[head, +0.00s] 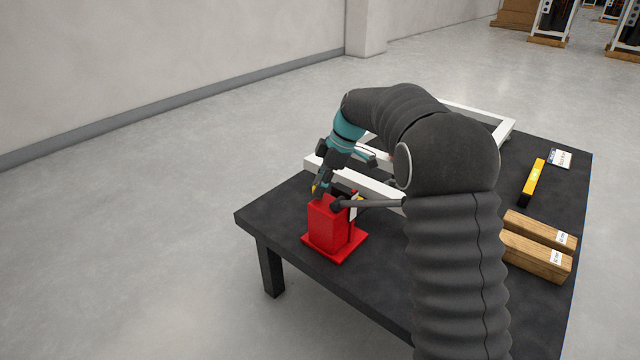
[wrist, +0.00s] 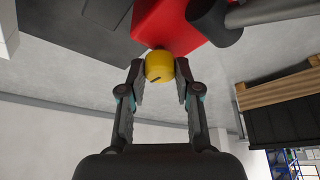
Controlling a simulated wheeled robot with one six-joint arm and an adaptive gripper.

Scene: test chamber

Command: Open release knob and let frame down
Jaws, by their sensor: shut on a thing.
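A red jack (head: 328,228) stands upright near the left corner of the dark table. Its yellow release knob (wrist: 159,66) sticks out of the red body and has a dark mark on its face. My gripper (wrist: 160,74) is shut on the knob, one finger on each side; in the head view my gripper (head: 319,184) comes down from above at the jack's left side. The white frame (head: 372,184) runs behind the jack, partly hidden by my arm. Whether the frame touches the jack's top cannot be told.
A grey bar (head: 375,204) reaches right from the jack's top. Two wooden blocks (head: 540,231) (head: 535,256), a yellow level (head: 532,183) and a small labelled item (head: 560,158) lie on the table's right. The floor left of the table (head: 238,226) is clear.

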